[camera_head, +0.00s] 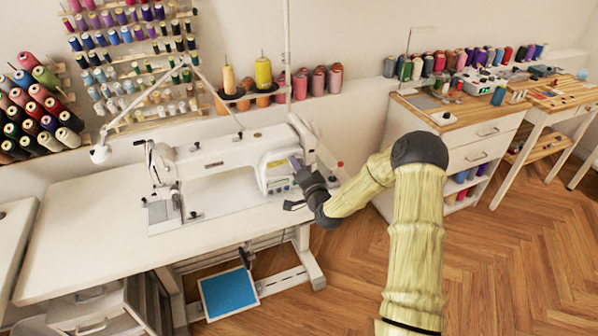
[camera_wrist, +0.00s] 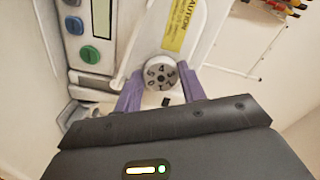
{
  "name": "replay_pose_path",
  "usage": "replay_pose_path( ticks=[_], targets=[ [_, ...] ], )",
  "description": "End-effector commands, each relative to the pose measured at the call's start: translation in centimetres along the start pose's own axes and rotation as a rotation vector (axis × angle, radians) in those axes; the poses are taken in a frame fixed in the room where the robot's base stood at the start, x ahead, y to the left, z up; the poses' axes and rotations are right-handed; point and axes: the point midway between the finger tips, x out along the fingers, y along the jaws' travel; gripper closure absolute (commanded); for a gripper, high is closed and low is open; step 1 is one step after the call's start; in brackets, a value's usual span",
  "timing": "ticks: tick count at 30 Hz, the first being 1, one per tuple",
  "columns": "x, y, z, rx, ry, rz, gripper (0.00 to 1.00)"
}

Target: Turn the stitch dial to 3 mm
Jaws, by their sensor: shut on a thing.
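The stitch dial (camera_wrist: 158,72) is a small round grey-white knob with dark digits on its face, on the white sewing machine (camera_head: 222,153). In the wrist view it sits between the two purple fingers of my gripper (camera_wrist: 160,78), which is shut on it from both sides. A 4 shows near the top of the dial face; the other digits are small, and I cannot tell which one lines up with a mark. In the head view my gripper (camera_head: 296,164) is at the right end of the machine, and the dial is hidden there.
A yellow caution label (camera_wrist: 181,24) is just above the dial. The machine stands on a white table (camera_head: 88,228). A drawer cabinet (camera_head: 478,142) is to the right, with open wooden floor in front.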

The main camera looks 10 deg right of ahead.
Motion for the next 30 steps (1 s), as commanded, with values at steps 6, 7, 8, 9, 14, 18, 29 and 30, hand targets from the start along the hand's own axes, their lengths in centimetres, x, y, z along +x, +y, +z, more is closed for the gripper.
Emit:
replay_pose_path(
  ticks=[6,7,8,9,14,18,29,30],
  targets=[
    [-0.06,0.12,0.02,0.21,0.0,0.002,0.82],
    [-0.06,0.11,0.0,0.238,0.001,0.002,0.82],
    [-0.06,0.07,-0.04,0.267,0.001,0.002,0.82],
    [-0.06,0.06,-0.05,0.305,0.002,0.002,0.82],
    [-0.06,-0.01,-0.04,0.452,0.001,0.002,0.82],
    [-0.05,-0.09,-0.07,0.562,0.001,0.003,0.82],
    [-0.04,-0.19,-0.12,0.721,0.001,0.003,0.82],
    [-0.05,-0.18,-0.11,0.728,0.001,0.003,0.82]
  ],
)
